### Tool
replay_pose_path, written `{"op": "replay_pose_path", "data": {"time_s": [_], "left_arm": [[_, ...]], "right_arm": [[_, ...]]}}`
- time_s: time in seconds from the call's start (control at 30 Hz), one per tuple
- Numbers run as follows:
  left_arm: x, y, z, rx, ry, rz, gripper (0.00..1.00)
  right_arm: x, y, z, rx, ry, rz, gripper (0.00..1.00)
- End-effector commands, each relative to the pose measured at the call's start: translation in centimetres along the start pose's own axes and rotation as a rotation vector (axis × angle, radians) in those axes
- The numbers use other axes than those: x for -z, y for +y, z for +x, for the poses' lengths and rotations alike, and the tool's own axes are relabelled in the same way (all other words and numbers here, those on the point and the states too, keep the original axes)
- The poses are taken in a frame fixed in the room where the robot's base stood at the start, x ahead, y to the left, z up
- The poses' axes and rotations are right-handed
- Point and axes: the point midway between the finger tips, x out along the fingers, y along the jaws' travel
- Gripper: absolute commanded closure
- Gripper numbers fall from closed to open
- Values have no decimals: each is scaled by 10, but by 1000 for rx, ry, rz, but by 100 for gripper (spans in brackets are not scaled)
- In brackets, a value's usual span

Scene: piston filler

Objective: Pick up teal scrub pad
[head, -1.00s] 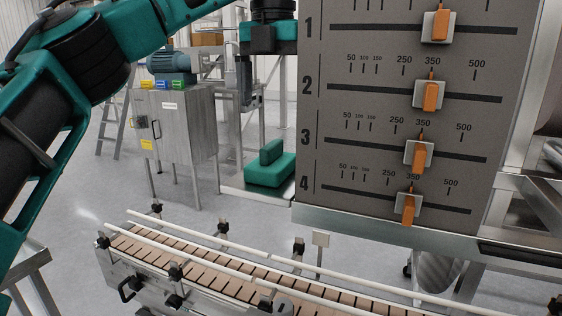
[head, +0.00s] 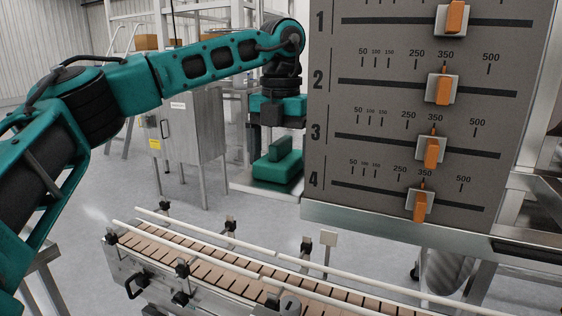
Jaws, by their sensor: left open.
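The teal scrub pad (head: 279,171) is a block with a raised grip on top, in the middle of the head view. It sits on a pale ledge (head: 240,184) beside the left edge of the grey scale panel. My left gripper (head: 266,145) points down just above and behind the pad's grip. My right gripper is not in view.
The grey panel (head: 420,110) with numbered scales and orange sliders stands close on the right. A conveyor (head: 215,265) with white guide rails runs across the front. A steel cabinet (head: 185,130) stands behind on the left, with open floor between.

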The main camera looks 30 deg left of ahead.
Motion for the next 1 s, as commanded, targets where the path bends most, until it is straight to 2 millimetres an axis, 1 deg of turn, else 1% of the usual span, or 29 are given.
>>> {"op": "replay_pose_path", "data": {"time_s": [0.17,0.7,0.8,1.0], "left_arm": [[0,0,0,0,0,0,2],[0,0,-1,0,0,1,54],[0,0,-1,0,-1,1,62],[0,0,-2,0,-1,1,62]], "right_arm": [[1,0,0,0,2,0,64],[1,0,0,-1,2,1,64],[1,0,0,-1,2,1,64],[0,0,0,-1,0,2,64]]}}
